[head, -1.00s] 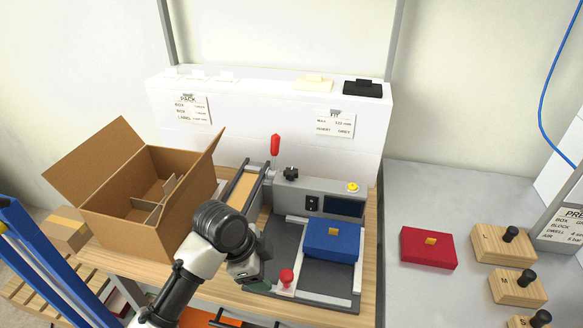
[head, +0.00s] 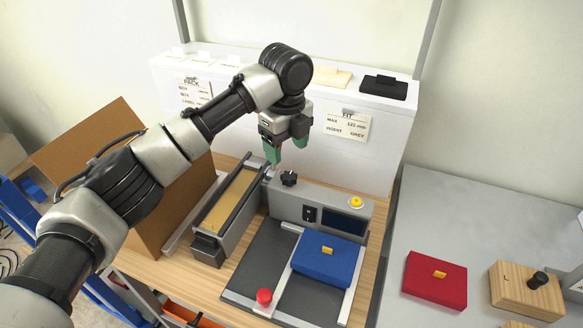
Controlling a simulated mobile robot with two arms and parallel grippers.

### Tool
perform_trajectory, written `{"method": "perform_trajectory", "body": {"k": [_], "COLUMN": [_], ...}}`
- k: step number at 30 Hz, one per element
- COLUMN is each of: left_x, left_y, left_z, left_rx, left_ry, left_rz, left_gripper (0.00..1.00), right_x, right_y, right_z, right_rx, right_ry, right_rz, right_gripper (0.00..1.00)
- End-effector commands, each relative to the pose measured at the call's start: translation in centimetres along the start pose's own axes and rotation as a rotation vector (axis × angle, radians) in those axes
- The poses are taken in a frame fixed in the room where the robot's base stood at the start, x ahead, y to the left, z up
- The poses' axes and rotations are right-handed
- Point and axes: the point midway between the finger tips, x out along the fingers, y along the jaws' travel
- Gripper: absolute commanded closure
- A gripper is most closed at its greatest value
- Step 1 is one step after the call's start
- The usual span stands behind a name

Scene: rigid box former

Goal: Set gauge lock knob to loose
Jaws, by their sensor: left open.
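A black lobed knob (head: 289,179), which looks like the gauge lock knob, stands on top of the grey machine housing (head: 285,200) near its left end. Its setting is too small to read. My left gripper (head: 286,150) points down with green fingertips, open and empty. In the picture it is just above the knob, apart from it. The red-handled lever seen earlier beside the knob is hidden behind my gripper. My right gripper is not in view.
A blue box (head: 325,258) lies on the machine bed, with a red ball knob (head: 264,295) at the front. A yellow button (head: 356,202) sits on the housing. An open carton (head: 130,150) stands left, partly behind my arm. A red box (head: 435,278) lies on the grey table.

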Motion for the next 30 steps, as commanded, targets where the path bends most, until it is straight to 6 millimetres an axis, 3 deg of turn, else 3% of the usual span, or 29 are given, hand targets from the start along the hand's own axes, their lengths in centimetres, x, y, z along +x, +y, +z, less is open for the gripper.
{"method": "perform_trajectory", "body": {"k": [3, 5, 12, 16, 24, 30], "left_x": [2.4, 3.5, 6.9, 7.6, 7.8, 7.8], "left_y": [0.1, 0.0, 0.0, 0.0, 0.0, 0.0], "left_z": [-0.1, -0.1, -0.1, -0.1, -0.1, -0.1], "left_rx": [0.001, 0.0, 0.0, 0.001, 0.0, 0.0], "left_ry": [0.003, 0.002, 0.001, 0.0, 0.0, 0.0], "left_rz": [0.004, 0.003, 0.001, -0.001, -0.001, -0.001], "left_gripper": [0.35, 0.35, 0.35, 0.35, 0.35, 0.64], "right_x": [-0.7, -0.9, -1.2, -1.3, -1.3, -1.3], "right_y": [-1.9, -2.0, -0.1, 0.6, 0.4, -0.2], "right_z": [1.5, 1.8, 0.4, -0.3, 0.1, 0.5], "right_rx": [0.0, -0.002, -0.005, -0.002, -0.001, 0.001], "right_ry": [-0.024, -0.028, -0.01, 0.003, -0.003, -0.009], "right_rz": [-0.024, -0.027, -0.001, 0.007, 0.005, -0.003], "right_gripper": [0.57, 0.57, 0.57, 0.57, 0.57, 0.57]}}
